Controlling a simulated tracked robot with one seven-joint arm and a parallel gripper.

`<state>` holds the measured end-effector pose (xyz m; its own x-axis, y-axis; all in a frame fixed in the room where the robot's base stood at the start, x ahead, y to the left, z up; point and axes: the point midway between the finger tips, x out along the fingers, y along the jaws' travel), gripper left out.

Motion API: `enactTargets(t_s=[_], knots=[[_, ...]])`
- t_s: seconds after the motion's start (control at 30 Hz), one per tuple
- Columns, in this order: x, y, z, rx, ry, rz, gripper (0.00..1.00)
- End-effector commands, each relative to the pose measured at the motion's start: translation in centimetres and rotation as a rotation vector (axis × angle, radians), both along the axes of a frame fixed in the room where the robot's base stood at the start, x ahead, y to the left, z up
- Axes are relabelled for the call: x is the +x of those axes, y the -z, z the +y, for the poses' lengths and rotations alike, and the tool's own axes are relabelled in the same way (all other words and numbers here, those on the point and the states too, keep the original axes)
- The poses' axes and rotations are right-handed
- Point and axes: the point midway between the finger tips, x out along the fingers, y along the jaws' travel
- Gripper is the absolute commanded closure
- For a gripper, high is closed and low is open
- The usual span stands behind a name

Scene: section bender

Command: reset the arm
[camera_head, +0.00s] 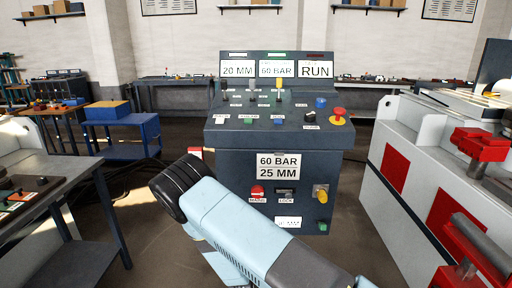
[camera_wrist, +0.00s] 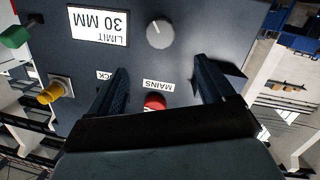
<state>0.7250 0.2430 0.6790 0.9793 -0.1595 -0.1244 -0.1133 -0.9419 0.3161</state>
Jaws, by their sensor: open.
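My gripper (camera_wrist: 162,82) is open and empty in the wrist view, facing the dark front panel of the control console (camera_head: 245,133). The wrist picture is upside down. A red knob (camera_wrist: 155,103) labelled MAINS appears between the fingers, partly hidden by my gripper body. Its gap to the fingers cannot be judged. A grey round knob (camera_wrist: 160,33) and a "LIMIT 30 MM" label (camera_wrist: 98,25) lie beyond the fingertips. In the head view my light blue arm (camera_head: 235,225) crosses the lower front of the console; my gripper cannot be made out there.
Console displays read 20 MM, 60 BAR and RUN (camera_head: 315,69). A red mushroom button (camera_head: 339,115) sits on its sloped top. A white machine (camera_head: 395,205) with red panels stands at right, a dark bench (camera_head: 70,220) at left. Grey floor lies between bench and console.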

Motion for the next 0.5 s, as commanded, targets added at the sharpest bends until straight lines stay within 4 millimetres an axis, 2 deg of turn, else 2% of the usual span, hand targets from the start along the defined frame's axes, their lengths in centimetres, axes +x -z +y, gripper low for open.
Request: enactTargets(t_s=[0.03, 0.2, 0.5], knots=[[0.7, -1.2, -0.1, 0.033, 0.015, 0.023, 0.18], [2.3, -4.2, -0.3, 0.135, 0.052, 0.125, 0.18], [4.1, -10.3, -1.2, 0.3, 0.078, 0.287, 0.18]])
